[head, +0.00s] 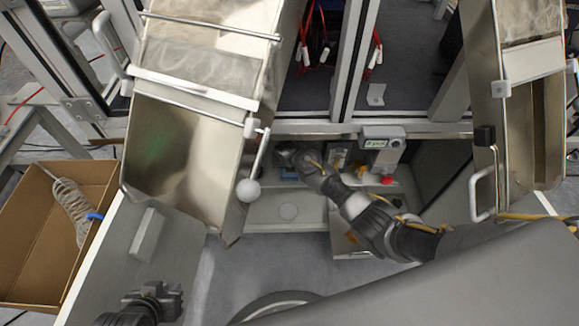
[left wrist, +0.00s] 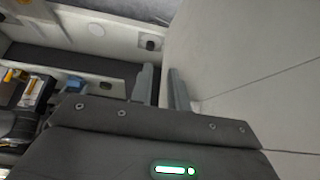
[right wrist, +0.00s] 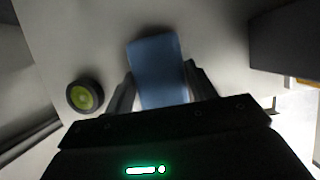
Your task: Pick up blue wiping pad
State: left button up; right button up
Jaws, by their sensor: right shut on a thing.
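The blue wiping pad (right wrist: 158,70) is between the two fingers of my right gripper (right wrist: 160,92) in the right wrist view. The fingers are shut on its sides, and its far end sticks out past them. In the head view a bit of the blue pad (head: 289,174) shows under the right gripper (head: 290,160), inside the cell by the back ledge. The left gripper (head: 163,299) is low at the left in the head view, away from the pad. In the left wrist view the left gripper (left wrist: 162,88) has a narrow gap between its fingers and holds nothing.
A round green-centred part (right wrist: 84,96) lies beside the pad. A device with a display (head: 381,143) and a red button (head: 387,180) stand right of my right gripper. A metal chute (head: 190,130) with a white ball knob (head: 248,190) hangs at left. A cardboard box (head: 35,240) is far left.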

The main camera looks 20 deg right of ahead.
pick_arm(q)
jog(key=shift+s, duration=0.1)
pick_arm(e)
jog(key=shift+r, duration=0.15)
